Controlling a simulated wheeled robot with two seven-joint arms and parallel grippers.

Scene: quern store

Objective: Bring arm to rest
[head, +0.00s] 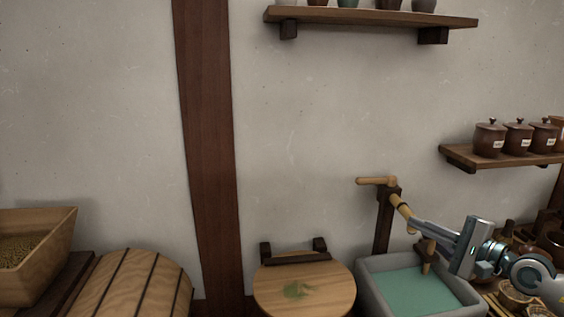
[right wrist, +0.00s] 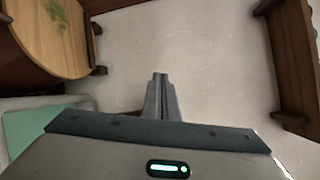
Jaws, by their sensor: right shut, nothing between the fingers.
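My right gripper (head: 416,222) reaches in from the right in the head view, above the grey basin. Its fingers are shut with nothing between them and point left, toward the wooden tap (head: 384,215). The fingers overlap the tap's pipe in this view; I cannot tell whether they touch it. In the right wrist view the shut fingers (right wrist: 160,80) stand out against the pale wall, with no object at their tips. My left gripper is not in view.
A grey basin (head: 370,283) with green water lies below the right gripper. A round wooden lid (head: 270,290) with a green stain is left of it. A shelf with brown jars (head: 489,140) hangs at right. Baskets (head: 515,294) crowd the lower right. The wall's middle is bare.

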